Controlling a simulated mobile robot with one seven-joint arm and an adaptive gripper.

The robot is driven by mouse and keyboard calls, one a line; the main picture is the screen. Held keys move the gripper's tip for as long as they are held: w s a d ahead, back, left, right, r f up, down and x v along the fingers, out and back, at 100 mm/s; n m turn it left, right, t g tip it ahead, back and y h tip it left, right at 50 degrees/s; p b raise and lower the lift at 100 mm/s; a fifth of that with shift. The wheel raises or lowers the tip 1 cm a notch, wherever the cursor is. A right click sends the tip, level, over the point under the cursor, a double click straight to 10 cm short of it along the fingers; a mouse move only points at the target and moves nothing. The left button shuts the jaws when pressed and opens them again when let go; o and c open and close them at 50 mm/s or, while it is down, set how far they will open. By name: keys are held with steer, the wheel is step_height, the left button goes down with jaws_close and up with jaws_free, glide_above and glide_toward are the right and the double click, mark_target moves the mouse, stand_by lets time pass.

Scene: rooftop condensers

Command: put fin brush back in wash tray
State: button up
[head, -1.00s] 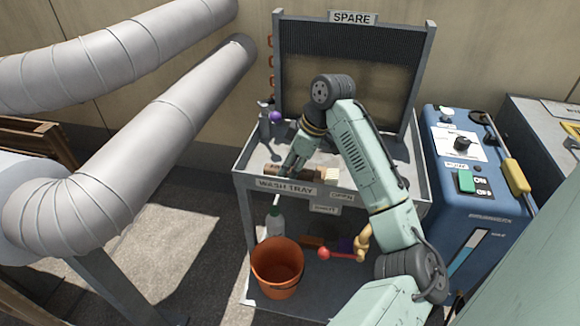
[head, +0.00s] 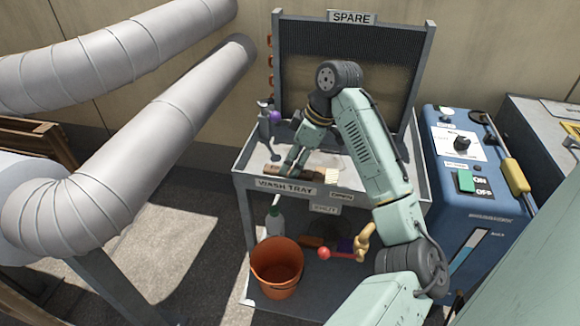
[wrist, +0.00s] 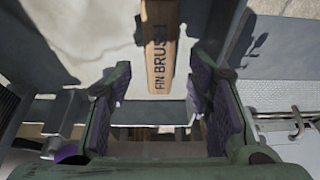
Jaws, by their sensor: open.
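The fin brush (head: 312,178) has a brown wooden handle and pale bristles at its right end. It lies along the front of the grey wash tray (head: 243,161), just behind the "WASH TRAY" label. My gripper (head: 285,171) is over the handle's left part, and its fingers hide some of it. In the wrist view, the brush handle (wrist: 160,55), lettered "FIN BRUSH", shows ahead and between the two fingers. Those fingers of my gripper (wrist: 160,90) are spread, with a gap on either side of the handle. The bristles are out of the wrist view.
A spray bottle with a purple part (head: 270,122) stands at the tray's left back. A finned "SPARE" panel (head: 300,60) rises behind. An orange bucket (head: 277,270) and red-ended tool (head: 325,253) are below. A blue machine (head: 490,215) stands right; large ducts (head: 150,130) are left.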

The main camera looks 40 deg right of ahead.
mark_target(306, 173)
steer(key=v, duration=0.9)
steer(key=shift+a, duration=0.1)
